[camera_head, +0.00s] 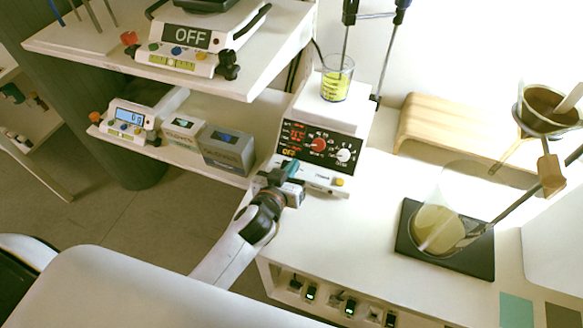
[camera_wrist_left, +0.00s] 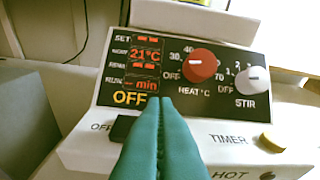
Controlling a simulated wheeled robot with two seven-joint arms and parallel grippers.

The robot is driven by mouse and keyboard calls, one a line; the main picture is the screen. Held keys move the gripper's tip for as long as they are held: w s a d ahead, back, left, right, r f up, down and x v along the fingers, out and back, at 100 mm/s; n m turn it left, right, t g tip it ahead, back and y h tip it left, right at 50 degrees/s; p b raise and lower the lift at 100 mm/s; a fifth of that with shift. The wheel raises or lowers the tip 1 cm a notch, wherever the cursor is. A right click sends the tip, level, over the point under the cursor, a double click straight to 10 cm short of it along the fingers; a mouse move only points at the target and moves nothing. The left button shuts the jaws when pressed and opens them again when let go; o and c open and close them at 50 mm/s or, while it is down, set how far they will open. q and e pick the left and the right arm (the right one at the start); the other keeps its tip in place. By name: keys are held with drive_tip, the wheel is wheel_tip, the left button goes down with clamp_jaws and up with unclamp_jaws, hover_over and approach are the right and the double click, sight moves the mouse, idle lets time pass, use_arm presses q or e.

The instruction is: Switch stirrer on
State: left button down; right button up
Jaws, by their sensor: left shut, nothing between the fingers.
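The stirrer (camera_head: 318,150) is a white box with a dark front panel, standing at the table's left end. In the left wrist view its panel (camera_wrist_left: 185,75) shows red readouts, 21°C and an orange OFF, a red HEAT knob (camera_wrist_left: 199,63) and a white STIR knob (camera_wrist_left: 252,80). A dark switch (camera_wrist_left: 123,128) on the lower ledge beside an OFF label is partly hidden by my fingers. My left gripper (camera_head: 290,168) is shut and empty; its teal fingertips (camera_wrist_left: 155,105) are right in front of the ledge. My right gripper is not in view.
A beaker of yellow liquid (camera_head: 337,80) stands on the stirrer. A flask (camera_head: 438,225) sits on a black pad (camera_head: 480,255) to the right. Boxes (camera_head: 228,150) and a scale (camera_head: 128,120) stand on the shelf left. A wooden stand (camera_head: 425,125) is behind.

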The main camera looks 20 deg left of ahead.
use_arm(q)
drive_tip(key=shift+f, duration=0.1)
drive_tip(key=shift+d+f, duration=0.1)
drive_tip(key=shift+f, duration=0.2)
drive_tip(key=shift+m, duration=0.4)
drive_tip(key=shift+r, duration=0.15)
drive_tip(key=s+r+p, duration=0.3)
drive_tip(key=s+r, duration=0.3)
drive_tip(key=s, duration=0.3)
drive_tip(key=shift+s+d, duration=0.35)
drive_tip(key=shift+s, duration=0.05)
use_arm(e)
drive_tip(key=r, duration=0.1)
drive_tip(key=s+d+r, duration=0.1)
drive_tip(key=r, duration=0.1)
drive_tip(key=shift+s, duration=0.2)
